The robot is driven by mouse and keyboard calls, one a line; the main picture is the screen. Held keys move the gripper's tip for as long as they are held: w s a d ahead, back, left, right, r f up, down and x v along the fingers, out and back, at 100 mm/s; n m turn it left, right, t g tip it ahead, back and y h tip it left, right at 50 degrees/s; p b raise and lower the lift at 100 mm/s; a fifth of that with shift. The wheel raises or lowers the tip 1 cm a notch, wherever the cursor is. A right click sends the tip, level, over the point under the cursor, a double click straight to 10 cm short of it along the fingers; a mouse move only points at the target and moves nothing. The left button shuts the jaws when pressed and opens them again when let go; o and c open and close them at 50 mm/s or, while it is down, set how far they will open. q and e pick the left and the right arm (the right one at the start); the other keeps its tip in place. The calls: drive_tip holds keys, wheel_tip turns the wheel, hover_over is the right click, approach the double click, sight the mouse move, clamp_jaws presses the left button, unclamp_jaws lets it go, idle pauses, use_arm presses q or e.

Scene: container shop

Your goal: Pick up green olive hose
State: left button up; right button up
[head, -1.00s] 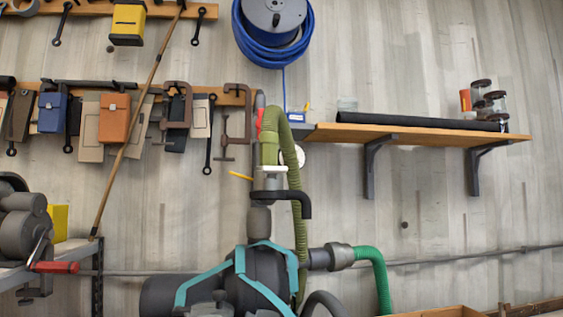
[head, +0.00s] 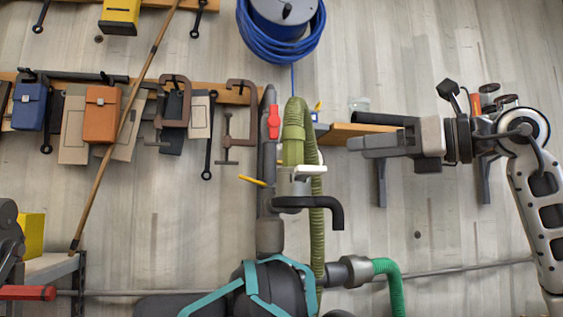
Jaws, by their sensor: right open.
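The olive green hose (head: 316,225) rises from the machine at the bottom centre, bends over at the top and comes down to a thicker green end by a grey upright pipe. My right gripper (head: 360,146) comes in from the right at about the height of the hose's upper bend. It is open, points left and appears a short way right of the hose, with nothing seen between its fingers. My left gripper is out of view.
A wall shelf (head: 345,132) is partly hidden behind my right arm. The machine (head: 270,285) has teal bands and a bright green hose (head: 390,285) at its right. A blue hose reel (head: 283,35) hangs above. Clamps (head: 240,115) and pouches hang at left.

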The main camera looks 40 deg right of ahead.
sight(285, 151)
drive_tip(key=p+x, duration=0.2)
drive_tip(key=x, duration=0.3)
drive_tip(key=p+x, duration=0.2)
drive_tip(key=x, duration=0.3)
drive_tip(key=a+r+p+x, duration=0.1)
drive_tip(key=x, duration=0.4)
drive_tip(key=shift+p, duration=0.4)
drive_tip(key=shift+w+f, duration=0.1)
drive_tip(key=shift+w, duration=0.35)
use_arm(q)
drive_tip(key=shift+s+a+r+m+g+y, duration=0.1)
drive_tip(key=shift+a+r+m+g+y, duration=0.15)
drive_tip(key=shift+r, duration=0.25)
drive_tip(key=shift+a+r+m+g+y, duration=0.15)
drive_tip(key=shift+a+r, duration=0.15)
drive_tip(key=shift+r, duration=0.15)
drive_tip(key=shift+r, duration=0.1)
use_arm(e)
drive_tip(key=c, duration=1.2)
